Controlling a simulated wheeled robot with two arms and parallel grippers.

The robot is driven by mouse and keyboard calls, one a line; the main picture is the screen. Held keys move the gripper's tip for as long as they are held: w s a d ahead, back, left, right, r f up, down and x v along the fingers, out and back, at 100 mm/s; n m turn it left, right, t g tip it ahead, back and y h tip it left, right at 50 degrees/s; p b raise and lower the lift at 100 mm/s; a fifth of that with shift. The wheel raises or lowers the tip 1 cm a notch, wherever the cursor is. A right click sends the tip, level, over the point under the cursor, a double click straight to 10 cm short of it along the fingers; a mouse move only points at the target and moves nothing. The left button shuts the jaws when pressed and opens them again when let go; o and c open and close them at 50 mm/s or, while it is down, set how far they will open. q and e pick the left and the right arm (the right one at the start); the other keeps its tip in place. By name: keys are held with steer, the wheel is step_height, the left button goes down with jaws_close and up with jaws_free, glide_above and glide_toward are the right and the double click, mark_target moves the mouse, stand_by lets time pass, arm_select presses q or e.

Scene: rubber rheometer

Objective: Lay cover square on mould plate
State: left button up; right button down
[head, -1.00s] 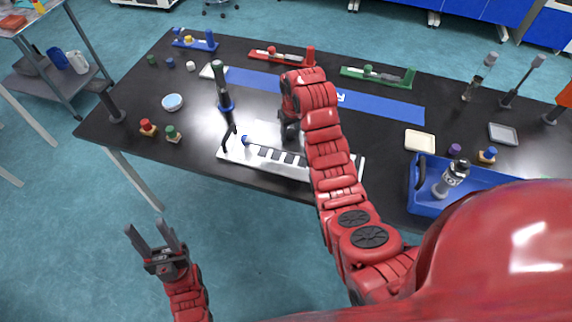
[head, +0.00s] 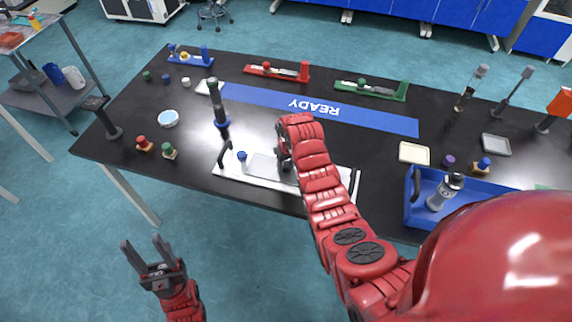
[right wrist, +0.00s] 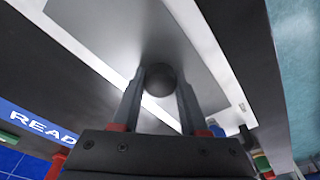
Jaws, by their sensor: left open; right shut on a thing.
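My right gripper (head: 284,160) is shut on the dark round knob (right wrist: 159,80) of the flat grey cover (head: 262,167). The cover lies over the middle of the silver-white mould plate (head: 228,178), hiding its dark cavities. In the right wrist view the cover (right wrist: 120,25) shows with a bright strip of plate beyond its edge. I cannot tell whether the cover touches the plate or hangs just above it. My arm hides the cover's right part in the head view. My left gripper (head: 150,254) is open and empty, off the table's front edge.
A blue-knobbed piece (head: 242,156) stands at the mould plate's left end. A dark upright tool (head: 219,108) stands behind it. A blue tray (head: 465,198) with a grey canister (head: 444,191) lies at right. A blue READY strip (head: 375,119) runs behind.

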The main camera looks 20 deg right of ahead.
steer(key=shift+c, duration=2.2)
jaws_free()
